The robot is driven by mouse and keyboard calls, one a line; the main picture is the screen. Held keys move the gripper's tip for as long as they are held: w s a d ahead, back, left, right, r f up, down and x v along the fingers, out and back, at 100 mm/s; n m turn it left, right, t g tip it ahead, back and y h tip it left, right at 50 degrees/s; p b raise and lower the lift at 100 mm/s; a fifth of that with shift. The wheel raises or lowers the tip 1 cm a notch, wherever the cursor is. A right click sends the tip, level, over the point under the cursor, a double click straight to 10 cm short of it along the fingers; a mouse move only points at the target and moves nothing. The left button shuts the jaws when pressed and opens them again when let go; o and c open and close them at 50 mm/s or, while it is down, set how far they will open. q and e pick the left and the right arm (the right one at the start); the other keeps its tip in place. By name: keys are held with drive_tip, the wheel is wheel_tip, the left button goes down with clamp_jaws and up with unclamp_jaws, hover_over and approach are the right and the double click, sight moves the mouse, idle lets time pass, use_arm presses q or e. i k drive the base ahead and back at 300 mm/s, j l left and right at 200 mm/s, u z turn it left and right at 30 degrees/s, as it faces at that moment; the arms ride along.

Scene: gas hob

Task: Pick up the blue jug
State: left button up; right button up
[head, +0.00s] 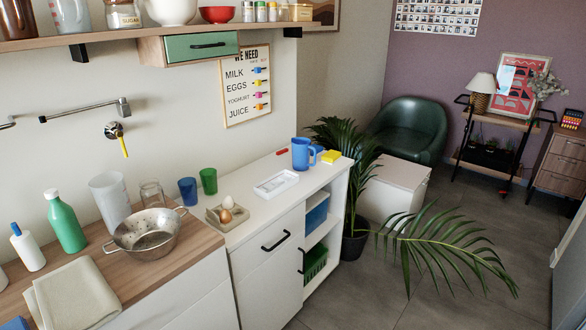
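The blue jug (300,155) stands upright on the far end of the white counter (262,208), near its right edge. Its handle faces right. A yellow block (331,156) lies just right of the jug, and a small red item (282,152) lies to its left by the wall. Neither of my grippers is in view.
A white tray (264,190), an egg holder (213,217), blue and green cups (208,181) and a metal colander (147,238) stand nearer on the counters. A potted palm (355,215) grows beside the counter's end. Floor to the right is mostly open.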

sight(302, 146)
drive_tip(key=l+u, duration=0.15)
drive_tip(key=u, duration=0.55)
drive_tip(key=i+l+u, duration=0.1)
drive_tip(key=l+u, duration=0.25)
drive_tip(key=l, duration=0.15)
drive_tip(key=l+u, duration=0.35)
drive_tip(key=l, duration=0.2)
drive_tip(key=l+u, duration=0.2)
drive_tip(key=l, duration=0.9)
